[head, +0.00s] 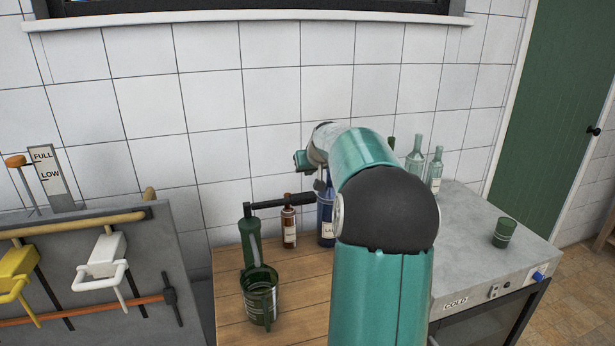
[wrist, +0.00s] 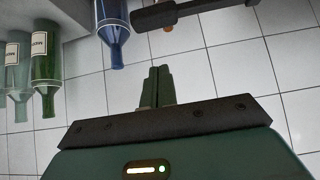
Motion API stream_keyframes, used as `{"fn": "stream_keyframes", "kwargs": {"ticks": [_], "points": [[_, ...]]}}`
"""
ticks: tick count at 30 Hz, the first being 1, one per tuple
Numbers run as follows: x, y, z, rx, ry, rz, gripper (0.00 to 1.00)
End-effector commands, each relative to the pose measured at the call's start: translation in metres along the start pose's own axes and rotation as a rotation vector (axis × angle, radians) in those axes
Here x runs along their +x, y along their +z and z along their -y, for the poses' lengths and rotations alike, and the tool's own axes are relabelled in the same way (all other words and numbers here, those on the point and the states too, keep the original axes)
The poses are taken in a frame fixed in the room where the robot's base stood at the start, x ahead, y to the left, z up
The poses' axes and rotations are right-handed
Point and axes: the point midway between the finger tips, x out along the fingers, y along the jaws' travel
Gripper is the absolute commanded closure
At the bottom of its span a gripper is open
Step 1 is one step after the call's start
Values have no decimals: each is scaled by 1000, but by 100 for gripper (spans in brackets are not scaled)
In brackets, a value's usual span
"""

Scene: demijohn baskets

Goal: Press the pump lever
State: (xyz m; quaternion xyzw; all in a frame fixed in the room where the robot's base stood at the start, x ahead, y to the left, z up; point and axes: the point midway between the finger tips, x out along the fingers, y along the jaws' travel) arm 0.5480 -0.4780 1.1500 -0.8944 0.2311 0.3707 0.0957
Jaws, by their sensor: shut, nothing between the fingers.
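The pump is a green cylinder (head: 252,242) standing on the wooden bench. Its black lever (head: 282,202) sticks out level to the right from the top and ends in a thicker grip. In the wrist view, which appears upside down, the lever (wrist: 188,12) crosses the top edge. My gripper (wrist: 158,70) is shut and empty; its fingertips show below the lever in that picture, with wall between them. In the head view my arm reaches above and to the right of the lever, and the fingers are mostly hidden.
A green jug (head: 262,305) stands before the pump. A brown bottle (head: 289,228) and a blue bottle (head: 326,216) stand close behind the lever. Several clear-green bottles (head: 434,170) and a green cup (head: 504,232) are on the grey counter. A panel with valves (head: 100,262) is left.

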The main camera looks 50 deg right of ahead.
Motion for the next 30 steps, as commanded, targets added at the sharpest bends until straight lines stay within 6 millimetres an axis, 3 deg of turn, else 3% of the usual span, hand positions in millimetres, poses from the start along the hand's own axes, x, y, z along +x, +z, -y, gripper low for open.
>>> {"fn": "stream_keyframes", "kwargs": {"ticks": [13, 19, 30], "points": [[90, 1, 4, -1, -3, 3, 100], [107, 21, 3, -1, -2, 2, 100], [112, 27, 3, -2, -1, 0, 100]]}}
